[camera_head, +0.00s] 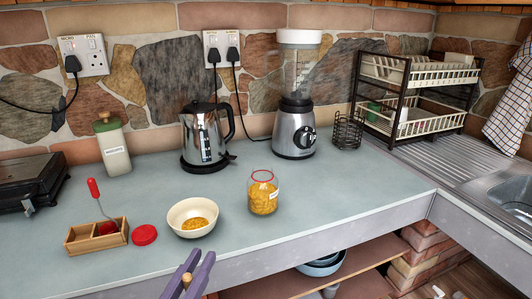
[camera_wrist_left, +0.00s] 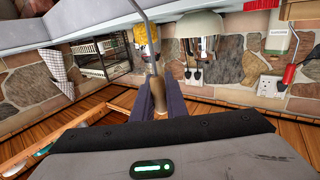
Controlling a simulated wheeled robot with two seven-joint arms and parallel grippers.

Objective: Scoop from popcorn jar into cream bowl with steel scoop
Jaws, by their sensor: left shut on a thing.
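The popcorn jar (camera_head: 263,197) is clear glass with a red rim and yellow popcorn inside; it stands open on the counter. The cream bowl (camera_head: 187,209) stands to its left with some popcorn in it. My left gripper (camera_head: 189,276) is low at the counter's front edge, in front of the bowl. It is shut on the wooden handle of the steel scoop (camera_wrist_left: 161,103), whose thin metal shaft runs up out of the left wrist view; the scoop's head is not seen. The jar (camera_wrist_left: 146,36) and bowl (camera_wrist_left: 200,24) also show there, upside down. My right gripper is not in view.
A red lid (camera_head: 144,235) and a wooden box (camera_head: 96,238) holding a red-handled tool (camera_head: 93,189) lie left of the bowl. A kettle (camera_head: 205,137), blender (camera_head: 295,126), wire basket (camera_head: 348,130) and dish rack (camera_head: 418,118) stand behind. The counter right of the jar is clear.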

